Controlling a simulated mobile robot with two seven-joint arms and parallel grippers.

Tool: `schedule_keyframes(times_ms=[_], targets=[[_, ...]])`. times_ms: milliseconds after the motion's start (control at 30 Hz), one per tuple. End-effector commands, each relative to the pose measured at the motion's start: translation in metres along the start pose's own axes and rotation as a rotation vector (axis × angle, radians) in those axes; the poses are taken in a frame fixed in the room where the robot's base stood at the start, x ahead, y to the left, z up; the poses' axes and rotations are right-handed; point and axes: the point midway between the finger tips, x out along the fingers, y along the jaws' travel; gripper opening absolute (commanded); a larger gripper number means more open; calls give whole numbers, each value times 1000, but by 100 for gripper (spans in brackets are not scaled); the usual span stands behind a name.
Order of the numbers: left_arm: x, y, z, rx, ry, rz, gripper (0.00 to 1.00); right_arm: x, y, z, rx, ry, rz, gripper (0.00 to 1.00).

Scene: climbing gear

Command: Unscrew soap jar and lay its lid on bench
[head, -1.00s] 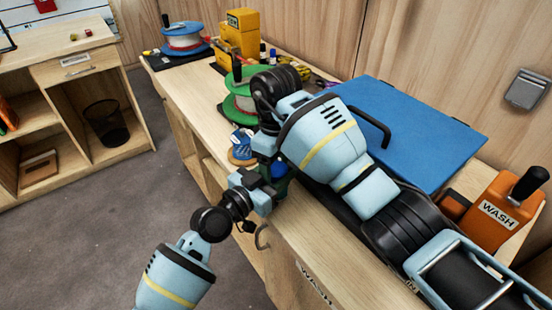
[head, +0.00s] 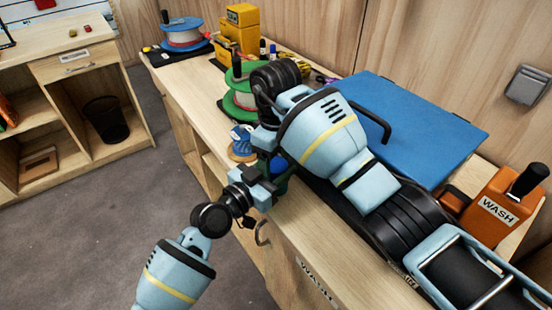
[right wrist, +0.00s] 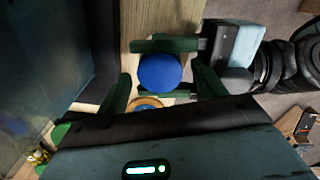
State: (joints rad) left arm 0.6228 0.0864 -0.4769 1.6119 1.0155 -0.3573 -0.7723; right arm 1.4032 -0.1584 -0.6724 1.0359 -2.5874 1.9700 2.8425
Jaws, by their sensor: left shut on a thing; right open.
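The soap jar's round blue lid (right wrist: 160,72) faces up at the right wrist camera. A blue part of the jar (head: 278,164) shows between the grippers in the head view; most of its body is hidden. My left gripper (head: 266,182) is shut on the jar from the front, at the bench's front edge. My right gripper (head: 268,142) is open above the jar. In the right wrist view its fingers (right wrist: 164,92) stand apart on either side of the lid.
The wooden bench (head: 208,105) holds a blue spool (head: 243,138) close behind the grippers and a green reel (head: 238,100) beyond. A blue board (head: 425,130) and an orange WASH container (head: 500,207) lie right. A drawer handle (head: 263,233) sticks out below.

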Motion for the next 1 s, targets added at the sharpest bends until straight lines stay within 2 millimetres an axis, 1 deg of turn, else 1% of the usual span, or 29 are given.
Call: schedule_keyframes(times_ms=[200, 300, 433, 633, 667, 833, 1000], targets=[[0, 0, 1, -1, -3, 0, 0, -28, 2, 0, 1, 2, 8, 70], [0, 0, 1, -1, -3, 0, 0, -38, 2, 0, 0, 2, 6, 70], [0, 0, 1, -1, -3, 0, 0, -43, 1, 0, 0, 0, 2, 70], [0, 0, 1, -1, -3, 0, 0, -43, 0, 0, 0, 0, 1, 70], [0, 0, 1, -1, -3, 0, 48, -43, 0, 0, 0, 0, 1, 70], [0, 0, 1, -1, -2, 0, 71, -42, 0, 0, 0, 0, 1, 70], [0, 0, 0, 0, -1, 0, 71, -43, 0, 0, 0, 0, 1, 70]])
